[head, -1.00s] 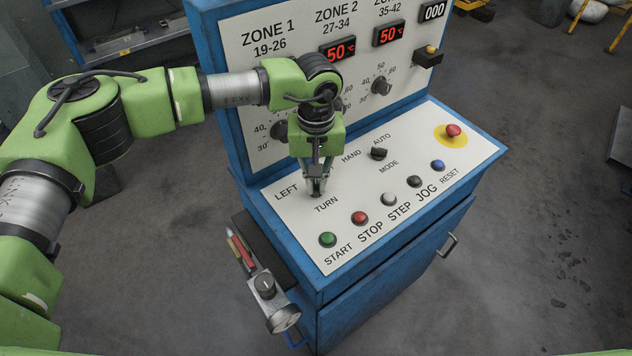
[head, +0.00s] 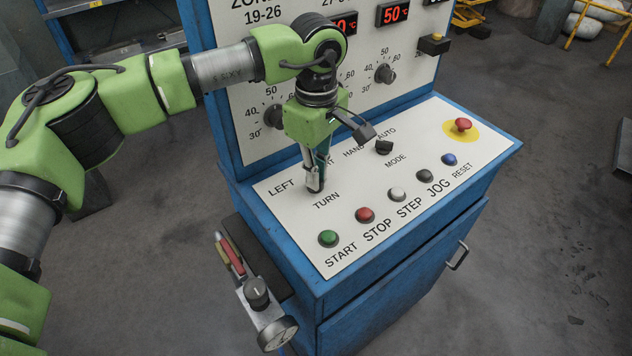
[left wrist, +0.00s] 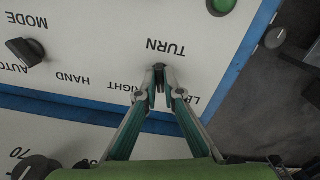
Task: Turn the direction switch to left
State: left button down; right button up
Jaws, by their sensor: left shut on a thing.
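The direction switch is a small dark knob above the word TURN, between the LEFT and RIGHT labels. In the head view my left gripper (head: 314,188) points down onto it and hides most of it. In the left wrist view the dark knob (left wrist: 159,70) shows between the fingertips of my left gripper (left wrist: 160,84), which are shut on it. The LEFT label (head: 281,188) is clear in the head view, and the RIGHT label is mostly behind the gripper. My right gripper is not in view.
The mode knob (head: 384,147) stands to the right of my gripper. A green START button (head: 328,238), a red STOP button (head: 365,214) and other buttons line the panel's front. A red emergency button (head: 463,125) is at the far right. The upright zone panel (head: 330,82) rises behind.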

pick_arm(q)
jog(key=shift+w+n+b, duration=0.1)
jog(key=shift+n+b, duration=0.8)
jog(key=shift+n, duration=0.8)
jog(key=shift+r, duration=0.1)
jog(key=c, duration=2.2)
grip_release()
notch_tip(320, 180, up, 12)
jog(key=shift+f, duration=0.1)
